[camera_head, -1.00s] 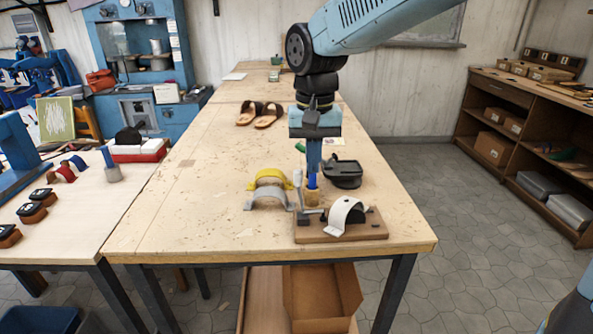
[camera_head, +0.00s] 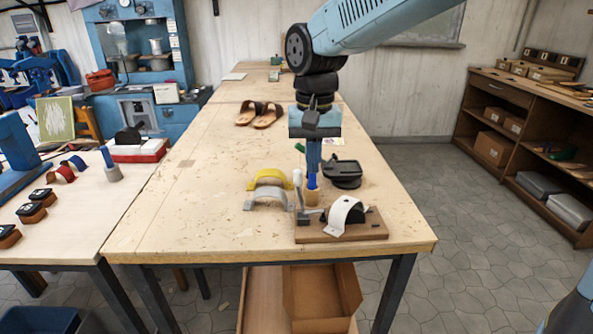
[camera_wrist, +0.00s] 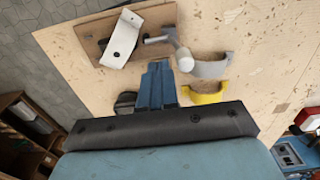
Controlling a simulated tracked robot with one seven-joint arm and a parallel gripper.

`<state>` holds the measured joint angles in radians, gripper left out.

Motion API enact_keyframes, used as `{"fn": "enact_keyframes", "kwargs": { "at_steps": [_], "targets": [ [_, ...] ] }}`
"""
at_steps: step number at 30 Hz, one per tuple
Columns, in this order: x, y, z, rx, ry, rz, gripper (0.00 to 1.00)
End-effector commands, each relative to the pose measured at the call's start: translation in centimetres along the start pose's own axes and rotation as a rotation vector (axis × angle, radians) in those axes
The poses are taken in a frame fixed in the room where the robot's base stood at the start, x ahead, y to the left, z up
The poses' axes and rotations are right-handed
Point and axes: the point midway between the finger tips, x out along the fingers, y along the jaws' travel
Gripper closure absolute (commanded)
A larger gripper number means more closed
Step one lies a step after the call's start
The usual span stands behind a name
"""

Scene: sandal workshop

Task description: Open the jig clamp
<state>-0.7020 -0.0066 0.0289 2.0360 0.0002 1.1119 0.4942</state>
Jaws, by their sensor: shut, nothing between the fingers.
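The jig is a wooden board (camera_head: 372,230) near the table's front edge. It carries a dark rounded form (camera_head: 357,214) with a white strap (camera_head: 340,215) bent over it. The jig clamp (camera_head: 299,198) is a metal lever at the board's left side. It stands upright with a pale knob, which also shows in the wrist view (camera_wrist: 184,60). My gripper (camera_head: 314,168) points down behind the jig, a little right of the knob. In the wrist view its blue fingers (camera_wrist: 157,82) are together and empty. They appear apart from the lever.
Yellow (camera_head: 270,178) and grey (camera_head: 265,198) curved straps stand left of the clamp. A black stand (camera_head: 343,173) is just right. Sandals (camera_head: 259,114) lie farther back. The table's left middle is clear.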

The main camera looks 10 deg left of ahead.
Motion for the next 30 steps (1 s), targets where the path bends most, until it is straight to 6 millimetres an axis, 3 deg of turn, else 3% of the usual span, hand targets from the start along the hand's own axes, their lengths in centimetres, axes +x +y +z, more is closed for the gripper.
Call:
{"fn": "enact_keyframes", "kwargs": {
  "at_steps": [30],
  "targets": [
    [4.5, 0.0, 0.0, 0.000, -0.001, 0.000, 1.00]
  ]
}}
